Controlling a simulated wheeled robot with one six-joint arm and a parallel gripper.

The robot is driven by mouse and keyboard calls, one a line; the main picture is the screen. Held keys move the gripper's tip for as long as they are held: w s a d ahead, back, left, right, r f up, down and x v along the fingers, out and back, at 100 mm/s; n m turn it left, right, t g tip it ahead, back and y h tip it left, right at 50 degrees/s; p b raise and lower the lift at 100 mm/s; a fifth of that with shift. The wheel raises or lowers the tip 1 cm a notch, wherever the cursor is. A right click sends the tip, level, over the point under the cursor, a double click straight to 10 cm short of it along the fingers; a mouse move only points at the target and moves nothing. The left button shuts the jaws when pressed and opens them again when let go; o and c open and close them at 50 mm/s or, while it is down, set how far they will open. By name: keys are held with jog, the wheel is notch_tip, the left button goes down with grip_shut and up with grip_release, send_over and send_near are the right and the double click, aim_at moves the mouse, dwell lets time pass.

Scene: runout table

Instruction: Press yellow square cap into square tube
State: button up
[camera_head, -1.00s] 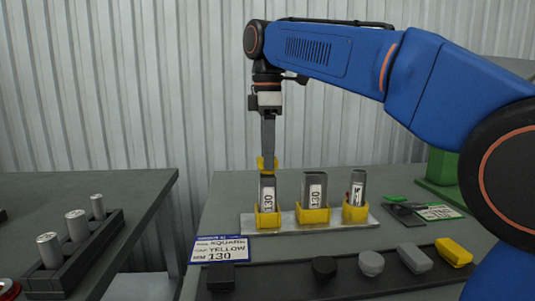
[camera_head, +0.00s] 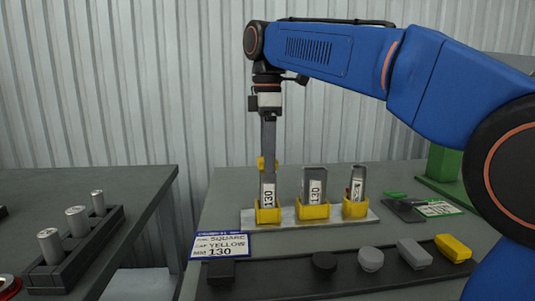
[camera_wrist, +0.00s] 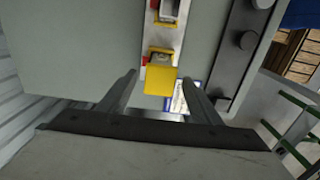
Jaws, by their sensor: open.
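The yellow square cap (camera_head: 261,163) is at the top of the leftmost square tube (camera_head: 267,196), which stands upright in a yellow holder and bears a 130 label. My gripper (camera_head: 268,172) is open around the cap, pointing straight down, and a finger hides part of the cap and tube. In the wrist view the cap (camera_wrist: 160,82) lies between the spread fingertips (camera_wrist: 160,76), with gaps on both sides. The tube is hidden beneath it there. I cannot tell how deep the cap sits.
Two more grey tubes (camera_head: 314,184) (camera_head: 357,183) stand right of it in yellow holders on a metal plate (camera_head: 285,226). A card (camera_head: 220,247) reads square, yellow, 130. In front, a dark rack (camera_head: 290,285) holds several caps, one yellow (camera_head: 453,249). Cylinders stand in a left rack (camera_head: 80,255).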

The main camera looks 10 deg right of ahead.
jog(key=shift+r, duration=0.1)
jog(key=shift+r, duration=3.65)
jog(key=c, duration=0.8)
jog(key=shift+r+n, duration=0.2)
jog(key=shift+n, duration=0.2)
jog(key=c, duration=0.5)
jog(key=shift+r+n, duration=0.1)
jog(key=shift+n, duration=0.3)
grip_shut()
jog(key=shift+f, duration=2.9)
